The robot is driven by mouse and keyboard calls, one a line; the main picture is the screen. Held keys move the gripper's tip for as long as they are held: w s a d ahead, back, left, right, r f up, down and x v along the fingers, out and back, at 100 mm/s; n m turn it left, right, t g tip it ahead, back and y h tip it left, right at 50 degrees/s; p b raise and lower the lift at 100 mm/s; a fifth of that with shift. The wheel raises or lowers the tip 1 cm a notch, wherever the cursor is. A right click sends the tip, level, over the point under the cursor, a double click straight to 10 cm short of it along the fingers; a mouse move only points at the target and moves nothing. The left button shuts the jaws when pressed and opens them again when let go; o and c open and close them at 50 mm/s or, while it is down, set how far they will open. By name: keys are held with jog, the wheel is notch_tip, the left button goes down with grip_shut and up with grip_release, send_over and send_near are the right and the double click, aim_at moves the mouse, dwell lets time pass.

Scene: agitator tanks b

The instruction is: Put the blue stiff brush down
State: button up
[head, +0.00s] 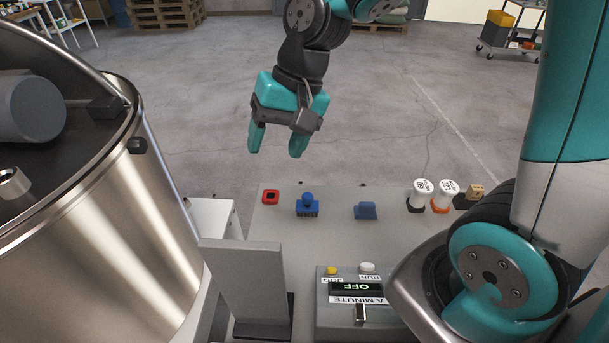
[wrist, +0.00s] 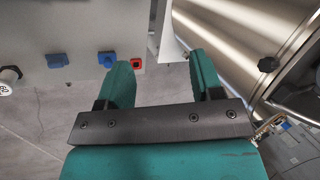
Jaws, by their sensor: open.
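A blue piece with a round upright knob (head: 307,206), which looks like the blue stiff brush, stands on the grey worktop (head: 335,235) near its far edge. It also shows in the wrist view (wrist: 107,58), left of my fingers. A lower blue block (head: 365,211) sits apart to its right; bristles are too small to make out on either. My gripper (head: 275,145) is open and empty, in the air above and beyond the worktop's far edge. In the wrist view my gripper (wrist: 160,72) has nothing between its fingers.
A red square piece (head: 270,197) lies left of the knobbed piece. Two white-capped containers (head: 423,190) (head: 447,191) stand at the right. A control box (head: 350,300) reading OFF and an upright grey plate (head: 246,285) are nearer. A large steel tank (head: 120,220) fills the left.

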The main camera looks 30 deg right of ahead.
jog(key=s+a+r+n, duration=0.1)
jog(key=s+r+n, duration=0.1)
jog(key=s+n, duration=0.3)
jog(key=s+a+r+n, duration=0.2)
jog(key=s+n, duration=0.2)
jog(key=s, duration=0.4)
jog(key=shift+s+a+r+n, duration=0.15)
jog(key=shift+s+r+n, duration=0.15)
jog(key=shift+n, duration=0.1)
